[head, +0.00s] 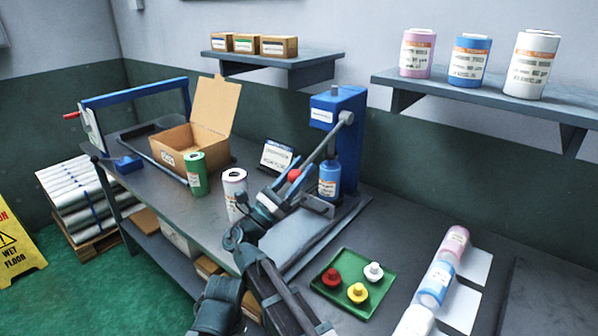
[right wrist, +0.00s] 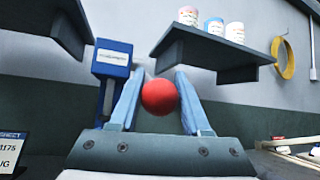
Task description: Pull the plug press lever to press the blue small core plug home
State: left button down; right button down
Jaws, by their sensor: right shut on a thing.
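The plug press (head: 338,108) is a blue upright stand at the back of the bench. Its grey lever (head: 322,143) slopes down to the left, ending in a red ball knob (head: 294,175). My right gripper (head: 285,184) is shut on this knob; in the right wrist view the knob (right wrist: 159,97) sits between the two pale blue fingers. A blue-wrapped roll (head: 329,179) stands upright beneath the press head. I cannot make out the blue small core plug at the roll's top. My left gripper is not in view.
A green tray (head: 341,298) holds red, yellow and white plugs. Pink, blue and white rolls lie at the right. A green roll (head: 196,174), a white roll (head: 234,190) and an open carton (head: 183,145) stand left of the press. Shelves overhang the bench.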

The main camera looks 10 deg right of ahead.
jog(key=shift+s+d+f, duration=0.1)
jog(key=shift+s+f, duration=0.05)
jog(key=shift+f, duration=0.3)
jog(key=shift+c, duration=2.2)
grip_release()
jog(key=shift+s+r, duration=0.1)
jog(key=shift+o, duration=0.3)
